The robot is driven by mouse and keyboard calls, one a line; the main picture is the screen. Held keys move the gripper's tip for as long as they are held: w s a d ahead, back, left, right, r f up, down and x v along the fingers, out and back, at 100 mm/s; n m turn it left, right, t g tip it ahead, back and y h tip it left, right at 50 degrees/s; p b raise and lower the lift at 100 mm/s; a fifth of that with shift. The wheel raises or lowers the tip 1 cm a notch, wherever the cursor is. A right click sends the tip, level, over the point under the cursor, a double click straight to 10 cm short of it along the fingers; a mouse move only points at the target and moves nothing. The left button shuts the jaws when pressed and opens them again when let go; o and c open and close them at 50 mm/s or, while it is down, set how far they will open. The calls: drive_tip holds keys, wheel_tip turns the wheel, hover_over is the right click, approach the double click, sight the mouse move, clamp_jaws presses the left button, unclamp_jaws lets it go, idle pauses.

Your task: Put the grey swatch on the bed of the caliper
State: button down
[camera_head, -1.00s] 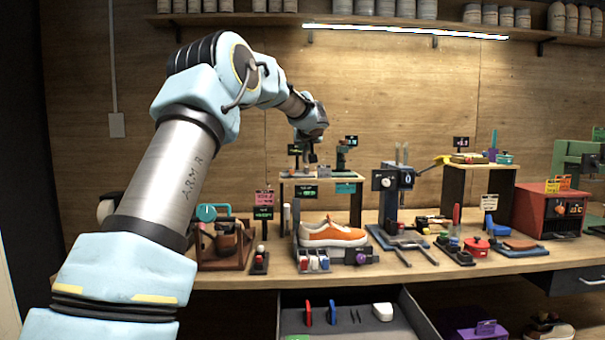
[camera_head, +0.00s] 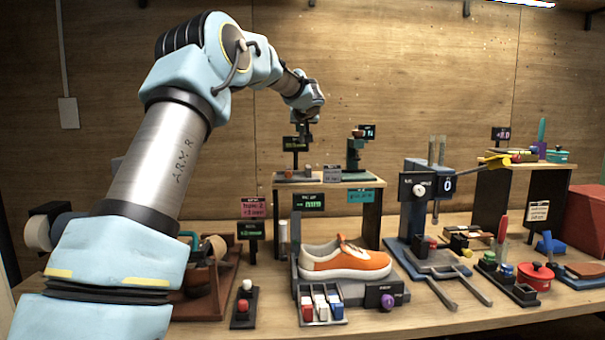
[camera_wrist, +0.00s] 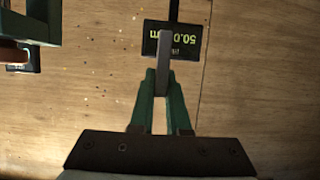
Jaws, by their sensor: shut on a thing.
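My gripper (camera_head: 304,133) is above the small raised shelf in the head view. In the wrist view its two green fingers (camera_wrist: 163,84) are shut on the grey swatch (camera_wrist: 164,55), a narrow grey piece seen nearly edge-on. The swatch is too small to make out in the head view. A dark readout (camera_wrist: 187,40) showing about 50.0 mm, upside down, is behind it; it appears to be the caliper's display, also in the head view (camera_head: 295,143). The caliper's bed cannot be told clearly; low pieces (camera_head: 298,178) lie below the gripper. The swatch looks held up, clear of the shelf.
A green stand (camera_head: 354,152) with its own display is right of my gripper on the raised shelf (camera_head: 335,183); it shows at upper left in the wrist view (camera_wrist: 32,28). An orange sneaker (camera_head: 345,262) in a holder and a post device (camera_head: 420,205) are on the bench below.

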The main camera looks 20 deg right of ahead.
drive_tip(key=shift+w+f+b, duration=0.2)
drive_tip(key=shift+f+b, duration=1.9)
drive_tip(key=shift+f, duration=2.85)
drive_tip(key=shift+f, duration=0.55)
drive_tip(key=c, duration=0.9)
unclamp_jaws()
